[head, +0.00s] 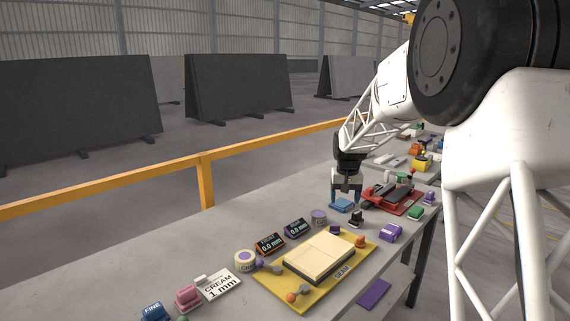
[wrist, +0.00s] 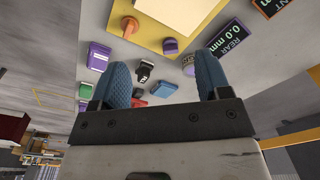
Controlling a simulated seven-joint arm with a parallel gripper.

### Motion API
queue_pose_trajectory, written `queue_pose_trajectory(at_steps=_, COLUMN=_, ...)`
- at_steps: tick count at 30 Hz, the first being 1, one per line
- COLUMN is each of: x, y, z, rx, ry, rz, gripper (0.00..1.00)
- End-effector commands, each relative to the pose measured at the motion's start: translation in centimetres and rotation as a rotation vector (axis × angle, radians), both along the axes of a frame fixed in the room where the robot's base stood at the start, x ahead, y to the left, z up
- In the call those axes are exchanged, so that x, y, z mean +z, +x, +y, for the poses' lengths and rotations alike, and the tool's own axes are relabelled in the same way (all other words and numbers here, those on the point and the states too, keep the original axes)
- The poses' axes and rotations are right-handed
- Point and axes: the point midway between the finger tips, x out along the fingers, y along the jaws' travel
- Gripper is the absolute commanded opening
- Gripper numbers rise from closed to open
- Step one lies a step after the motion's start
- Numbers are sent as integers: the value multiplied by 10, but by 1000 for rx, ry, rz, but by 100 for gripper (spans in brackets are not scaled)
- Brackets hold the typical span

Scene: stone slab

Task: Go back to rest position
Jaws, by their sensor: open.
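In the head view my gripper (head: 346,194) points down over the far part of the slab table, with its two fingers apart.
A yellow board (head: 281,281) with a cream slab (head: 320,257) lies in front of the gripper. A red fixture (head: 392,198) stands to its right. Two small displays (head: 270,244) (head: 297,229) and a purple block (head: 389,233) are near. An orange rail (head: 206,180) runs behind the table.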

Motion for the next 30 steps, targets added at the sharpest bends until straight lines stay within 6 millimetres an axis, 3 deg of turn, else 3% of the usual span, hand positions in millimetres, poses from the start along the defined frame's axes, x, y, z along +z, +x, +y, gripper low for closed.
queue_pose_trajectory(at_steps=6, x=32, y=-56, z=2, rx=5, ry=-2, rz=-21, gripper=70)
queue_pose_trajectory(at_steps=15, x=62, y=-133, z=4, rx=12, ry=-3, rz=-46, gripper=70)
queue_pose_trajectory(at_steps=30, x=87, y=-267, z=7, rx=24, ry=-7, rz=-89, gripper=70)
